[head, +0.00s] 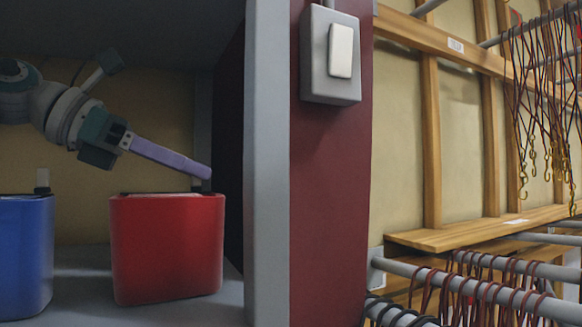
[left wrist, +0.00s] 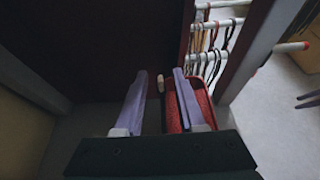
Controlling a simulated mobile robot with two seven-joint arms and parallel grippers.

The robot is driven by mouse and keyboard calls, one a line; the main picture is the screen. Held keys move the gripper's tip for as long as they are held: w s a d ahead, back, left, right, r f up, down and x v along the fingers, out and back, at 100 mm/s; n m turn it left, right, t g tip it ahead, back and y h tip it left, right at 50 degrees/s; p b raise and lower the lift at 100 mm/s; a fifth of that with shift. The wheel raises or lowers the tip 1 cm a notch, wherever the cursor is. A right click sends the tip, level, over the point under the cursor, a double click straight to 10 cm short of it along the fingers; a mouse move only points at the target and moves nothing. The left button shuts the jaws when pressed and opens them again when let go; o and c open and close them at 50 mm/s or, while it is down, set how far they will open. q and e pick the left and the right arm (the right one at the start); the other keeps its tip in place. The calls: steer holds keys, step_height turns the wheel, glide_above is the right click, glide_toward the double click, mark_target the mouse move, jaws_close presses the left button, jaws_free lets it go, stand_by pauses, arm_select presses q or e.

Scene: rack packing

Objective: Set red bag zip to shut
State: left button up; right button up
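The red bag (head: 165,248) stands upright on a grey shelf in the head view, with a dark-edged top and a pale strip along it. A small zip pull (head: 196,184) shows at the top's right end, partly behind my fingers. My left gripper (head: 205,172) reaches down from the left with its purple fingertips just above that end. In the left wrist view, my left gripper (left wrist: 161,73) is open, its two fingers apart with a small pale tab (left wrist: 161,84) between them. The red bag (left wrist: 205,103) lies partly under the right finger. I cannot tell how far the zip is drawn. My right gripper is out of view.
A blue bag (head: 25,255) with a pale pull stands left of the red one. A grey upright panel (head: 264,170) bounds the shelf at the right. Beyond it are a switch box (head: 331,55) and rails with hanging loops (head: 470,285).

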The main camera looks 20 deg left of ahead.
arm_select(q)
steer(key=b+v, duration=0.2)
steer(key=v, duration=0.8)
steer(key=shift+b, duration=0.35)
